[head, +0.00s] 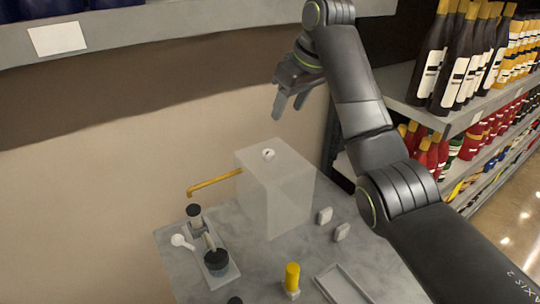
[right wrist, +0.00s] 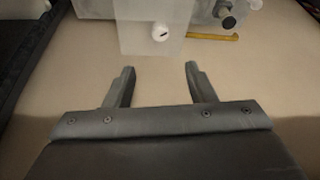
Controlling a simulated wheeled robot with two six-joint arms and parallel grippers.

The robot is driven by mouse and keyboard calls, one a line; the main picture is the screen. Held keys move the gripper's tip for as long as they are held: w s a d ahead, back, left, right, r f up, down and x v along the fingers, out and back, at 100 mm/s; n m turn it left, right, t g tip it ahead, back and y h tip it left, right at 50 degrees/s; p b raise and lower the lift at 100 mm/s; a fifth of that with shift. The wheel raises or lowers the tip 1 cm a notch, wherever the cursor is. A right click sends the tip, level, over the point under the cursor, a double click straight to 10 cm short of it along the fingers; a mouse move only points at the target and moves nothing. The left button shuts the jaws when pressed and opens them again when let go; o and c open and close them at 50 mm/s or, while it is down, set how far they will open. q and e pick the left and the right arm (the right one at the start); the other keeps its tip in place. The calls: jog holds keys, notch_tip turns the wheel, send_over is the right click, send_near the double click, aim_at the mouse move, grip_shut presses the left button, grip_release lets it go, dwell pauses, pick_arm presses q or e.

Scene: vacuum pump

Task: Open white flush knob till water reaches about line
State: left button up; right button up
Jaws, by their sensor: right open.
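The white flush knob (head: 268,154) sits on top of a translucent box-shaped tank (head: 290,190) on the grey table. It also shows in the right wrist view (right wrist: 160,32), with a dark mark on it. A yellow pipe (head: 214,182) sticks out from the tank's left side. My right gripper (head: 287,108) is open and empty, above the tank and apart from the knob. Its two fingers also show in the right wrist view (right wrist: 160,72), pointing toward the tank. I cannot make out a water level or a line. My left gripper is not in view.
A pump with black caps (head: 215,260) and a white round-ended piece (head: 181,241) stand left on the table (head: 255,265). Bottle shelves (head: 399,101) stand at right.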

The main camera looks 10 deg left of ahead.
aim_at(268, 152)
jog(key=x, duration=1.4)
jog(key=shift+a+f, duration=0.2)
jog(key=shift+f, duration=0.1)
pick_arm(q)
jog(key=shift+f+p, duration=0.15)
jog(key=shift+p, duration=0.15)
pick_arm(e)
jog(key=shift+w+a+f, duration=0.2)
jog(key=shift+f, duration=0.45)
jog(key=shift+c, duration=0.2)
